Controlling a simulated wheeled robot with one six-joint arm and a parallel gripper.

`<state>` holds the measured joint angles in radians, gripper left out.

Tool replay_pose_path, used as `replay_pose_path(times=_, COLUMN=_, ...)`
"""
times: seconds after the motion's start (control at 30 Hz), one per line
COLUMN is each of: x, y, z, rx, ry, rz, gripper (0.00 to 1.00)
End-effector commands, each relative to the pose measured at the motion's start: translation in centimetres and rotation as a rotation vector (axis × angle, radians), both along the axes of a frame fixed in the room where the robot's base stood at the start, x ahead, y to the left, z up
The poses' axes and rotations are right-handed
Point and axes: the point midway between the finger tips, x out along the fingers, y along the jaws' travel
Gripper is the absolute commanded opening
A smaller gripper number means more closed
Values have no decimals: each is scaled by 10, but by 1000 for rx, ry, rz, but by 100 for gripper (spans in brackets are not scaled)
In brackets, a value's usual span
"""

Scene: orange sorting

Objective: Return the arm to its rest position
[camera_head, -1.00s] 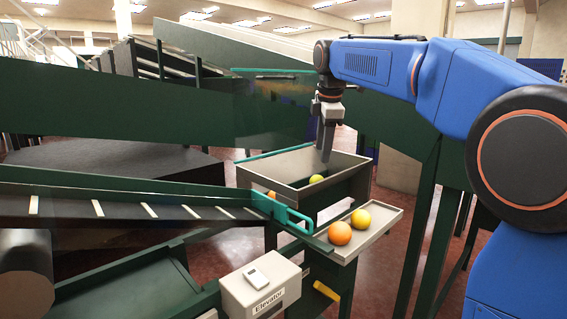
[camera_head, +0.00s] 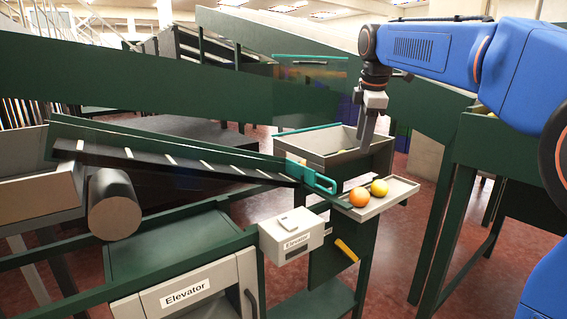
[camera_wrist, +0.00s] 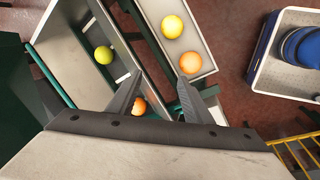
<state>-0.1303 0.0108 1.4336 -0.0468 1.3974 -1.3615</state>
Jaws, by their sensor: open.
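My gripper (camera_head: 368,138) hangs at the end of my blue arm, pointing down over the grey bin (camera_head: 345,158) at the machine's end. In the wrist view my gripper (camera_wrist: 158,98) has its two fingers apart with nothing held. An orange (camera_head: 359,197) and a yellow fruit (camera_head: 379,188) lie on the small side tray (camera_head: 375,211). In the wrist view a yellow-green fruit (camera_wrist: 103,55) lies inside the bin, and another orange (camera_wrist: 139,106) shows between the fingers, below them. The bin's inside is hidden in the head view.
A sloped conveyor (camera_head: 170,157) with a green rail runs down to the bin from the left. A teal handle (camera_head: 318,180) stands at its end. Green posts stand at the right.

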Motion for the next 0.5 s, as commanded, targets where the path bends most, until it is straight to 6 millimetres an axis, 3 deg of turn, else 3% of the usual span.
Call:
replay_pose_path(times=0.27, x=-30, y=-9, z=-7, rx=35, ry=-11, rz=-104, gripper=46)
replay_pose_path(times=0.5, x=-74, y=-20, z=-24, rx=87, ry=-23, rz=-256, gripper=46)
